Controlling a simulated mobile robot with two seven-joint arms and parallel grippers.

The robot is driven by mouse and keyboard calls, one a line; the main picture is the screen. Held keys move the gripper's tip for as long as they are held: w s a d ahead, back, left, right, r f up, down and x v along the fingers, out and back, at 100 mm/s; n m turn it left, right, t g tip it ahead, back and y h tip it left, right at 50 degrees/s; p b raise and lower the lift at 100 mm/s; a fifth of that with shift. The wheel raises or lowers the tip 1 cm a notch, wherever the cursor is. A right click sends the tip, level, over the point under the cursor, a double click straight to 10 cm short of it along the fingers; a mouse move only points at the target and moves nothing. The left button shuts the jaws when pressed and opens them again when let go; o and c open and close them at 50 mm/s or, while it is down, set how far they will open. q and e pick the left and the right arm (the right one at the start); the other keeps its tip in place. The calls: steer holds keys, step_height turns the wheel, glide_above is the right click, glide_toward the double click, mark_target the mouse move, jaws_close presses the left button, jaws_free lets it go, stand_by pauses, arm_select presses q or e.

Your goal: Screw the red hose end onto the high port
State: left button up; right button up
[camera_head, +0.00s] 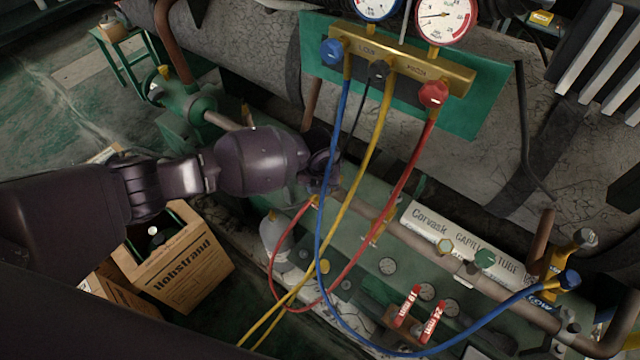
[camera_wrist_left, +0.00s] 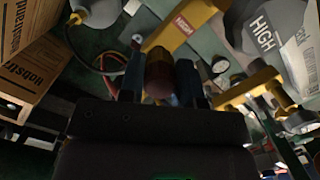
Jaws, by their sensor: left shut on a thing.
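My left gripper (camera_head: 322,178) reaches in from the left in the head view and is shut on the red hose end (camera_wrist_left: 158,78). In the left wrist view this end is a brass and reddish piece between the two fingers. The red hose (camera_head: 403,190) runs down from the manifold's red knob, loops low and rises to the gripper. A yellow fitting with a red HIGH label (camera_wrist_left: 183,27) lies just beyond the held end; whether they touch cannot be told. In the head view the gripper hides the high port. My right gripper is not in view.
The gauge manifold (camera_head: 400,60) hangs above on a green panel. The blue hose (camera_head: 450,347) runs to the yellow low fitting (camera_head: 556,272) at right. Yellow hoses (camera_head: 352,205) cross near the gripper. A cardboard box (camera_head: 185,268) stands below my arm.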

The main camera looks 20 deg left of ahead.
arm_select(q)
steer(key=shift+a+f, duration=0.1)
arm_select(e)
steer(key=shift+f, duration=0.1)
arm_select(q)
steer(key=m+b, duration=0.1)
steer(key=m, duration=0.2)
steer(key=shift+f, duration=0.15)
steer(key=o, duration=1)
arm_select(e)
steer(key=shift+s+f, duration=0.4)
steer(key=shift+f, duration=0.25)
arm_select(q)
steer(key=shift+r, duration=0.3)
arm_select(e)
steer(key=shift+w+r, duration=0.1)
arm_select(q)
steer(key=shift+r+p, duration=1.1)
steer(key=shift+r, duration=1.1)
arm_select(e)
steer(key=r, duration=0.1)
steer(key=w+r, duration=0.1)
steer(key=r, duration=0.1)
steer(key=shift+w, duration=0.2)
arm_select(q)
steer(key=shift+f, duration=0.1)
